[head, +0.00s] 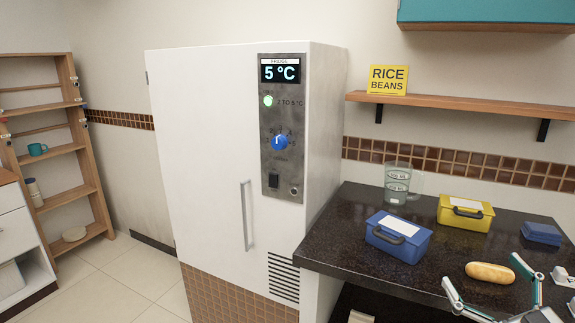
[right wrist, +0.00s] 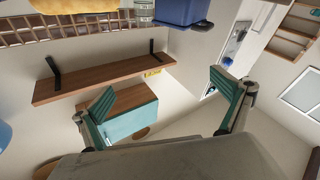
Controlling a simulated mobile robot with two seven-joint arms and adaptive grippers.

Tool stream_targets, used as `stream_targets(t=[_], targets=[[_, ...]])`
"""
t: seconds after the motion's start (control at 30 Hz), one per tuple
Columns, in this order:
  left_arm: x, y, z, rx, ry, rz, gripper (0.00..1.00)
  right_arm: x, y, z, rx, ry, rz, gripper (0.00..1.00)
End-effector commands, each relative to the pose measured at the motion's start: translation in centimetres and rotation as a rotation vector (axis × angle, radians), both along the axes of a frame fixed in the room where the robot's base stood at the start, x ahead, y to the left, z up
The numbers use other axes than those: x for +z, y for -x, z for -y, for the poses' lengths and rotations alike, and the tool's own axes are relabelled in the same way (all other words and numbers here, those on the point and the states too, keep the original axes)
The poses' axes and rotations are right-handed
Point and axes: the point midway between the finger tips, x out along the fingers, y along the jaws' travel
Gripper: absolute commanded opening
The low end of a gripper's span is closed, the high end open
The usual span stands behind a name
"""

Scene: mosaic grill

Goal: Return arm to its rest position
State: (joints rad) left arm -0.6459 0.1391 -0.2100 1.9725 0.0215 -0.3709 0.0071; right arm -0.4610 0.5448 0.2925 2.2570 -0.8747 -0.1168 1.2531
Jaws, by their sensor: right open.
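My right gripper (head: 480,270) is at the lower right of the head view, over the near part of the dark counter. Its two teal-padded fingers are spread wide. In the right wrist view the fingers (right wrist: 160,95) are apart with nothing held between them. In the head view a bread roll (head: 490,273) shows just beyond the fingertips; I cannot tell the exact gap. My left gripper is not in view.
The dark counter (head: 335,235) holds a blue box (head: 385,245), a yellow box (head: 450,222), a glass jug (head: 398,180) and a small blue container (head: 541,233). A closed white fridge (head: 205,150) stands left of it. A wooden shelf (head: 460,105) is above.

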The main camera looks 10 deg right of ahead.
Motion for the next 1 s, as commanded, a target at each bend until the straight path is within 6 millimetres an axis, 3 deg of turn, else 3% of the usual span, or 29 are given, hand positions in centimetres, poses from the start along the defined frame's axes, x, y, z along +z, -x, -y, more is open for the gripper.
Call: stream_targets(t=[0.27, 0.4, 0.5, 0.7, 1.0], targets=[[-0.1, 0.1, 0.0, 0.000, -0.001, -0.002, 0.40, -9.5, 3.8, 1.7, -0.391, 0.136, -0.301, 1.00], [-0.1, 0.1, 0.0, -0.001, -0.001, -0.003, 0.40, -15.3, 7.2, 0.4, -0.470, 0.248, -0.562, 1.00], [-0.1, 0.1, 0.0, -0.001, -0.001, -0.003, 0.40, -18.4, 9.4, -1.0, -0.467, 0.325, -0.723, 1.00], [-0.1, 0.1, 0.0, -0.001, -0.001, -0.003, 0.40, -22.1, 12.8, -3.6, -0.410, 0.445, -0.942, 1.00], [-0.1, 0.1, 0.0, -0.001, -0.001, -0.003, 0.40, -25.4, 17.0, -7.4, -0.267, 0.593, -1.164, 1.00]])
